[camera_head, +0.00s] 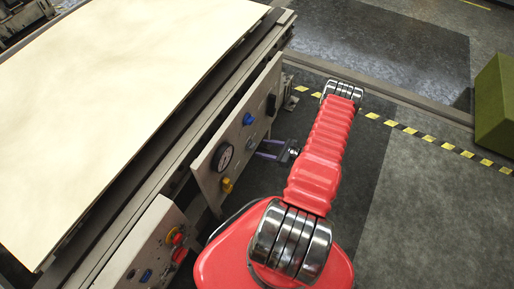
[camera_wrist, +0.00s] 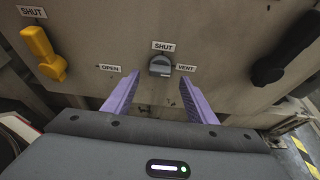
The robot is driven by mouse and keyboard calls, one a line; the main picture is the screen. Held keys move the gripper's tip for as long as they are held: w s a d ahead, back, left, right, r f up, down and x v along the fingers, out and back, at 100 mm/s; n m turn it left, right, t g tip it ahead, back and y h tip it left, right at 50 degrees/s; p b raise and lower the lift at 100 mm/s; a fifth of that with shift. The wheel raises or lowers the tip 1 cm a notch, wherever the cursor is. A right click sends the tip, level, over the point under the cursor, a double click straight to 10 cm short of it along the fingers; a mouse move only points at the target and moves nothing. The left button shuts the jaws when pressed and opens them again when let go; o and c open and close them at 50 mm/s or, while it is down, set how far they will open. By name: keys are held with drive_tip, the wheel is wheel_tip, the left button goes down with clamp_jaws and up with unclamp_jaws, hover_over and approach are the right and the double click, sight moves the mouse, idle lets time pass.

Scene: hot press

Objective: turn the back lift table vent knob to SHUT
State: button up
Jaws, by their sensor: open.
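The grey vent knob (camera_wrist: 160,66) sits on the upright panel, with SHUT above it, OPEN to its left and VENT to its right. Which way its pointer faces is hard to tell. My gripper (camera_wrist: 159,84) is open, with one purple finger to the left and one to the right of the knob. The fingertips look level with the knob, and no contact shows. In the head view my gripper (camera_head: 258,147) reaches the panel (camera_head: 207,176) from the right, below a blue knob (camera_head: 248,118). The grey knob is too small to make out there.
A yellow handle (camera_wrist: 43,54) is left of the grey knob and a black handle (camera_wrist: 287,50) is right. A round gauge (camera_head: 222,157) is on the same panel. A second control panel (camera_head: 150,245) stands nearer. Open floor lies to the right.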

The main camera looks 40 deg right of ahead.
sight(254, 147)
drive_tip(key=shift+x, duration=2.3)
drive_tip(key=shift+c, duration=0.6)
drive_tip(key=c, duration=0.9)
drive_tip(key=shift+a, duration=0.2)
drive_tip(key=shift+c, duration=0.3)
